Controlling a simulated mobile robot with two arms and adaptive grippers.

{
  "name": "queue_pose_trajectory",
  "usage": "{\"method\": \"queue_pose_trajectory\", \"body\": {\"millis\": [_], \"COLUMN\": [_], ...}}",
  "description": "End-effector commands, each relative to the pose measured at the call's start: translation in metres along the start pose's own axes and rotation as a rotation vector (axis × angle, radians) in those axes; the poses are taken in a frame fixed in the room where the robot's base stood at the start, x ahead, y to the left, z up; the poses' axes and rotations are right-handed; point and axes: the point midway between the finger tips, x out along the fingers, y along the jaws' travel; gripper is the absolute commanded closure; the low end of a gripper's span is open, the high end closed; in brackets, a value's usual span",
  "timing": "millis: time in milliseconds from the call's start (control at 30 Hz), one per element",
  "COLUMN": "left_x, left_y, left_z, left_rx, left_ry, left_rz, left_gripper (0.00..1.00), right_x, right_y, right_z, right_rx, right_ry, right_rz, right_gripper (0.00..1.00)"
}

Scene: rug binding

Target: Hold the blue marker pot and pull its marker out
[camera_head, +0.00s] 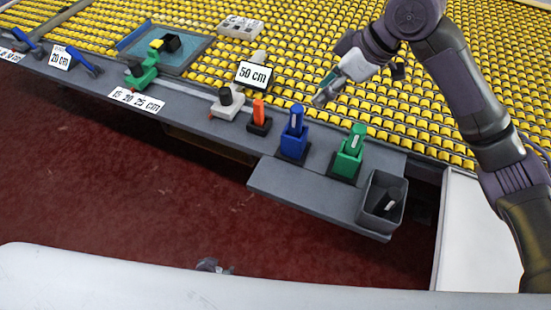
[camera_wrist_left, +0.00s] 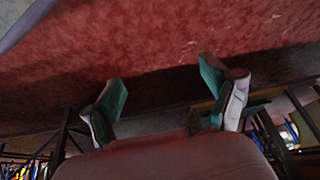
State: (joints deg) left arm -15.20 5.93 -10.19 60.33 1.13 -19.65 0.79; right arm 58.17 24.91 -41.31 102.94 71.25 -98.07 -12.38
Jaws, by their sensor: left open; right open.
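The blue marker pot (camera_head: 290,147) stands upright on the grey ledge, with a blue marker (camera_head: 297,117) standing in it. My right gripper (camera_head: 328,88) is open above the yellow-studded surface, behind and a little right of the blue pot, apart from it. My left gripper (camera_head: 212,265) shows only as a small tip over the pale edge at the bottom, well below the ledge. In the left wrist view my left gripper (camera_wrist_left: 162,76) is open and empty, with red floor beyond its fingers.
A green marker pot (camera_head: 347,161) stands right of the blue one, and an orange item (camera_head: 259,113) stands left of it. A grey open bin (camera_head: 383,200) sits at the lower shelf's right end. A "50 cm" sign (camera_head: 254,75) stands behind. Red floor lies open in front.

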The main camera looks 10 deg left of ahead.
Motion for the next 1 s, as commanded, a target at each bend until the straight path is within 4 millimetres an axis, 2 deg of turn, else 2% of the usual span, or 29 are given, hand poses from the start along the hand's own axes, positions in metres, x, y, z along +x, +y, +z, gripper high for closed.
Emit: {"method": "queue_pose_trajectory", "body": {"millis": [33, 200, 267, 400, 467, 600, 667, 700, 767, 800, 900, 1000], "left_x": [-0.006, -0.037, -0.053, -0.098, -0.120, -0.180, -0.209, -0.229, -0.256, -0.270, -0.298, -0.323], "left_y": [-0.003, -0.013, -0.015, -0.021, -0.022, -0.025, -0.022, -0.015, 0.006, 0.025, 0.070, 0.103], "left_z": [-0.033, -0.130, -0.162, -0.233, -0.261, -0.320, -0.341, -0.352, -0.361, -0.362, -0.355, -0.348], "left_rx": [-0.004, -0.014, -0.016, -0.021, -0.023, -0.023, -0.017, -0.008, 0.014, 0.032, 0.064, 0.079], "left_ry": [0.053, 0.212, 0.269, 0.401, 0.458, 0.594, 0.650, 0.685, 0.722, 0.736, 0.749, 0.764], "left_rz": [-0.003, -0.010, -0.012, -0.014, -0.014, -0.012, -0.009, -0.003, 0.016, 0.030, 0.066, 0.094], "left_gripper": [0.15, 0.15, 0.15, 0.15, 0.15, 0.15, 0.15, 0.15, 0.15, 0.15, 0.15, 0.15], "right_x": [0.000, 0.000, 0.000, 0.000, 0.000, 0.000, 0.000, 0.000, 0.000, 0.000, 0.000, 0.000], "right_y": [0.000, 0.000, 0.000, 0.000, 0.000, 0.000, 0.000, 0.000, 0.000, 0.000, 0.000, 0.000], "right_z": [0.000, 0.000, 0.000, 0.000, 0.000, 0.000, 0.000, 0.000, 0.000, 0.000, 0.000, 0.000], "right_rx": [0.000, 0.000, 0.000, 0.000, 0.000, 0.000, 0.000, 0.000, 0.000, 0.000, 0.000, 0.000], "right_ry": [0.000, 0.001, 0.001, 0.001, 0.001, 0.001, 0.001, 0.001, 0.001, 0.001, 0.001, 0.001], "right_rz": [0.000, 0.000, 0.000, 0.000, 0.000, 0.000, 0.000, 0.000, 0.000, 0.000, 0.000, 0.001], "right_gripper": [0.58, 0.58, 0.58, 0.58, 0.58, 0.58, 0.58, 0.58, 0.58, 0.58, 0.58, 0.58]}}
